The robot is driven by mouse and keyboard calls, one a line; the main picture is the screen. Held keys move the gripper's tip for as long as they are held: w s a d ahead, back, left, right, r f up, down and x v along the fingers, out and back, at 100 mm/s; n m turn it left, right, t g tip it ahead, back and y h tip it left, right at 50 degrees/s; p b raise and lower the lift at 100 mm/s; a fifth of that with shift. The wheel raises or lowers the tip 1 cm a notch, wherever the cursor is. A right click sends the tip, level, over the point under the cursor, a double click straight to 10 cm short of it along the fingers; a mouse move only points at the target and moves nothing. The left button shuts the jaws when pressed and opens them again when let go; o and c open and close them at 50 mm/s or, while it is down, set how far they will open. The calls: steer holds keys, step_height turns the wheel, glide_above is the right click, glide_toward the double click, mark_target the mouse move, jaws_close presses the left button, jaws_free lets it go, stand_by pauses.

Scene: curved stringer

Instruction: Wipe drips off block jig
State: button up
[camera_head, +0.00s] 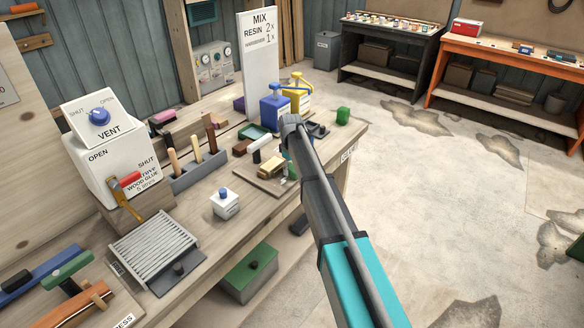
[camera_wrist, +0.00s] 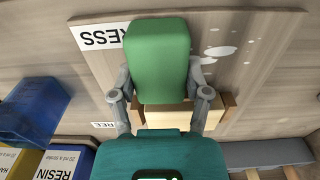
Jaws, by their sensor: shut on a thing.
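My gripper (camera_wrist: 158,78) is shut on a rounded green pad (camera_wrist: 158,52) in the wrist view, one finger on each side. Below the pad in that view is a cream block with brown wooden ends (camera_wrist: 168,117), part of the block jig. White drips (camera_wrist: 221,51) lie on the wooden board (camera_wrist: 270,45) to the right of the pad. I cannot tell whether the pad touches the board. In the head view the jig board (camera_head: 255,182) lies on the bench beside my arm. My arm hides the fingers there, and a bit of green (camera_head: 291,172) shows beside it.
A blue bottle (camera_head: 275,112) and a yellow bottle (camera_head: 298,95) stand behind the jig. A grey rack with upright handles (camera_head: 200,172) and a white pot (camera_head: 225,204) stand to its left. The floor to the right is open.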

mark_target(274, 187)
steer(key=shift+s+a, duration=0.95)
steer(key=shift+s, duration=0.1)
steer(key=shift+s+a+f, duration=0.1)
steer(key=shift+s+a, duration=0.45)
steer(key=shift+s, duration=0.2)
steer(key=shift+s+a, duration=0.55)
steer(key=shift+s, duration=0.15)
steer(key=shift+s+a, duration=0.1)
steer(key=shift+s, duration=0.05)
steer(key=shift+s+a, duration=0.95)
steer(key=shift+s, duration=0.15)
steer(key=shift+w, duration=0.2)
